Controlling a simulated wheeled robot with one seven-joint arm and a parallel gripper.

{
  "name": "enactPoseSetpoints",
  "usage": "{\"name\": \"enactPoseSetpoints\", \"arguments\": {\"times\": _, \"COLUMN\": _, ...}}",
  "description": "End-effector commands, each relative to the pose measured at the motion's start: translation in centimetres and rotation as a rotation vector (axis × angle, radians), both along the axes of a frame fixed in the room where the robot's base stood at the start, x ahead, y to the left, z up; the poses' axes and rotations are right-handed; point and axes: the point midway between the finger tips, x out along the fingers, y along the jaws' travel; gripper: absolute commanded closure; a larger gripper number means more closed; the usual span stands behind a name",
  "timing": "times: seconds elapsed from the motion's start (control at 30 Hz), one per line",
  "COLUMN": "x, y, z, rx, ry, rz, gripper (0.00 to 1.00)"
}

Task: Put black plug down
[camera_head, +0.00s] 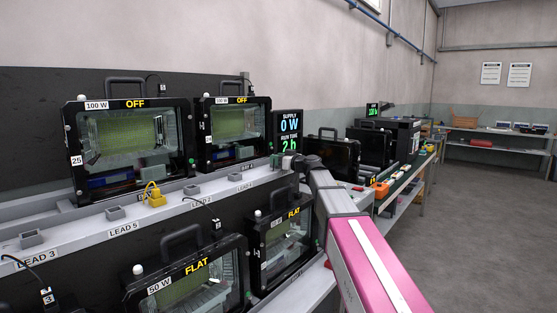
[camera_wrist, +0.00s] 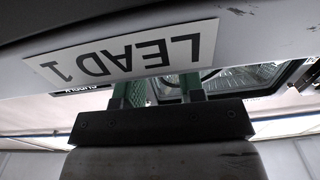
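My gripper (camera_head: 280,161) is at the right end of the grey lead rail (camera_head: 75,233), small and partly covered by my wrist in the head view. In the wrist view its two green fingers (camera_wrist: 161,90) stand apart, and their tips pass out of sight behind the rail edge with the upside-down LEAD 1 label (camera_wrist: 125,55). Whether a black plug is between the tips is hidden. Other black plugs hang on cords: one marked 3 (camera_head: 47,297) at lower left and one marked 2 (camera_head: 217,227) at the lower middle.
A supply display (camera_head: 288,128) reads 0 W. Open floor (camera_head: 475,220) lies to the right.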

Motion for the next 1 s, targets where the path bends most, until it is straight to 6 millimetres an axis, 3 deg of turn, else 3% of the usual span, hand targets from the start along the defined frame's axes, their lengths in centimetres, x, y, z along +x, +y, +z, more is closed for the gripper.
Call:
{"name": "enactPoseSetpoints", "arguments": {"times": 0.03, "x": 0.1, "y": -0.4, "z": -1.3, "rx": -0.023, "ry": 0.014, "rz": -0.008, "gripper": 0.54}}
{"name": "enactPoseSetpoints", "arguments": {"times": 0.43, "x": 0.3, "y": -0.6, "z": -1.2, "rx": -0.022, "ry": 0.014, "rz": -0.015, "gripper": 0.54}}
{"name": "enactPoseSetpoints", "arguments": {"times": 0.6, "x": 0.4, "y": -0.6, "z": 0.0, "rx": -0.022, "ry": 0.013, "rz": -0.017, "gripper": 0.54}}
{"name": "enactPoseSetpoints", "arguments": {"times": 1.0, "x": -4.9, "y": -6.8, "z": 0.3, "rx": -0.019, "ry": 0.008, "rz": -0.016, "gripper": 0.54}}
